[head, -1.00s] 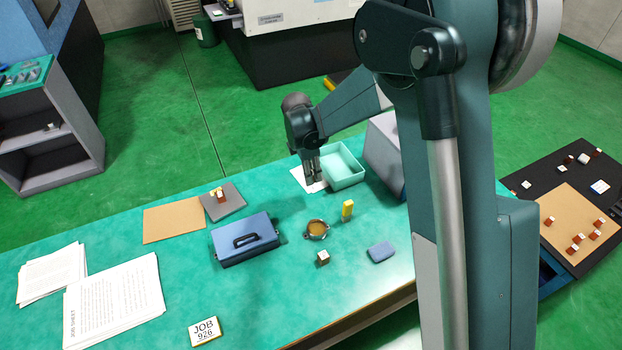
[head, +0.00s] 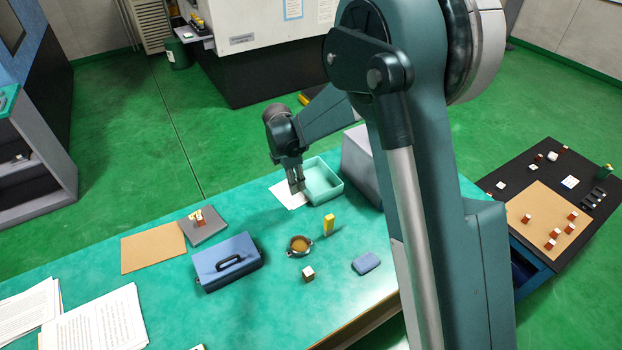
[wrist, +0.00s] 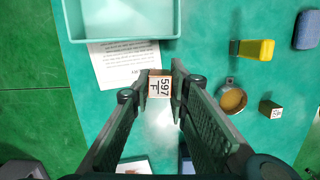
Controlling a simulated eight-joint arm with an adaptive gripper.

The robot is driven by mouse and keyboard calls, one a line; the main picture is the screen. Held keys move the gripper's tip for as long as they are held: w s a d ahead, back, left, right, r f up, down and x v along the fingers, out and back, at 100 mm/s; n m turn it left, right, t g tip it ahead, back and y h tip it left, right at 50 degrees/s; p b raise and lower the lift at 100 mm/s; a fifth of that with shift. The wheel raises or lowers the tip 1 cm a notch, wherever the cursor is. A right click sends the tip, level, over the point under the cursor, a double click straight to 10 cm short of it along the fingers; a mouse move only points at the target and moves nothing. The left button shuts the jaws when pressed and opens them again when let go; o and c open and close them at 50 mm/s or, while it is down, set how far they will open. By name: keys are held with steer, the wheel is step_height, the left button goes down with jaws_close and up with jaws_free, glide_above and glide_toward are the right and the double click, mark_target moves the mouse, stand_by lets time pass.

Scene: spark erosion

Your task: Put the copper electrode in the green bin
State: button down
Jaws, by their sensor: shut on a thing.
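My gripper (head: 297,190) is shut on a small block (wrist: 159,87) with a pale face marked "597 F" and copper-coloured edges, the copper electrode. In the wrist view the block sits between the fingertips, above the bench and next to a white sheet. A pale green open bin (head: 341,188) stands on the bench just right of the gripper in the head view. Its near wall shows at the top of the wrist view (wrist: 122,40), and the bin looks empty. The held block is mostly hidden by the fingers in the head view.
A white sheet (head: 284,198) lies beside the bin; a grey box (head: 362,165) stands right of it. A blue case (head: 225,262), round brown-filled dish (head: 300,245), yellow-handled item (head: 329,224), small block (head: 308,273) and blue pad (head: 366,263) lie nearer. A dark green bin (head: 177,53) is on the floor.

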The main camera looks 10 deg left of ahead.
steer(key=r, duration=0.1)
glide_above(317, 183)
steer(key=shift+s+a+n, duration=0.1)
steer(key=shift+s+n, duration=0.2)
steer(key=shift+f, duration=3.15)
steer(key=shift+f+b, duration=0.4)
steer(key=shift+f, duration=1.5)
steer(key=shift+f, duration=0.15)
steer(key=c, duration=2.2)
jaws_free()
